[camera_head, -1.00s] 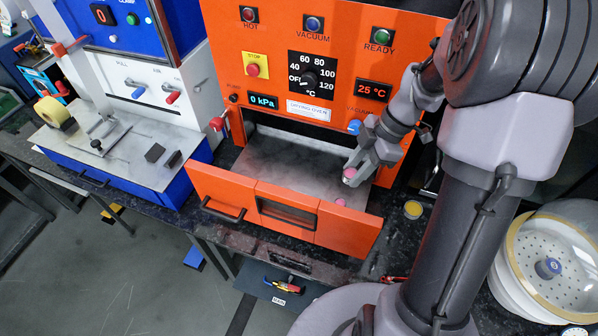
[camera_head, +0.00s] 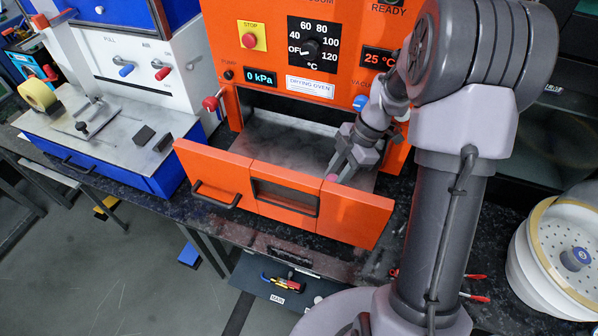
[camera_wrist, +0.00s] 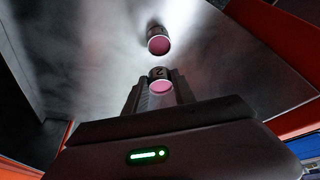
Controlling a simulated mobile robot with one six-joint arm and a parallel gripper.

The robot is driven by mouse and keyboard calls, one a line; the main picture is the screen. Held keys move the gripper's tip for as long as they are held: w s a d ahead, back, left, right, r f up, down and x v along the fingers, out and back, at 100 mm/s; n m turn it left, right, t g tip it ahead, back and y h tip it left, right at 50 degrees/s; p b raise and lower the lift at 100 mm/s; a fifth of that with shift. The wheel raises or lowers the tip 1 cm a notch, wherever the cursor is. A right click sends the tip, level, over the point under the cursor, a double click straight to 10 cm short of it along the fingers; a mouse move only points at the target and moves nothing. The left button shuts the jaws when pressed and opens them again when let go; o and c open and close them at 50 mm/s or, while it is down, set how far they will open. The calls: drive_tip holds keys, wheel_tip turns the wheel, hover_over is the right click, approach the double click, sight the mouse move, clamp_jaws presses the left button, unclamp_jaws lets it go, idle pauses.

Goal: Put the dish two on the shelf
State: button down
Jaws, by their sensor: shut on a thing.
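My gripper (camera_head: 343,164) is down over the metal shelf (camera_head: 285,145) of the orange drying oven, close behind the lowered front panel. In the wrist view its jaws (camera_wrist: 158,92) are shut on dish two (camera_wrist: 161,80), a small grey dish with a pink face and a dark "2". A second small pink-faced dish (camera_wrist: 158,42) is on the shelf just beyond the jaws, apart from dish two. In the head view one pink dish (camera_head: 332,178) shows beside the fingertips; I cannot tell which. I cannot tell whether dish two touches the shelf.
The orange front panel (camera_head: 280,193) with handles stands along the shelf's near edge. The oven's control face (camera_head: 300,40) rises above the opening. A blue and white press (camera_head: 150,150) stands left, a white perforated bowl (camera_head: 565,250) right. The shelf's left part is free.

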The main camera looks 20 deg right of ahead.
drive_tip(key=w+a, duration=0.2)
drive_tip(key=w+a+b, duration=0.1)
drive_tip(key=w+a, duration=0.1)
drive_tip(key=w+a+f, duration=0.1)
drive_tip(key=w+a, duration=0.2)
drive_tip(key=shift+a+b, duration=0.1)
drive_tip(key=shift+b, duration=0.3)
drive_tip(key=f, duration=0.1)
drive_tip(key=f+b, duration=0.2)
drive_tip(key=f, duration=0.1)
drive_tip(key=shift+w+a, duration=0.25)
drive_tip(key=shift+r, duration=0.25)
drive_tip(key=shift+f, duration=0.15)
drive_tip(key=c, duration=1)
unclamp_jaws()
drive_tip(key=shift+c, duration=0.2)
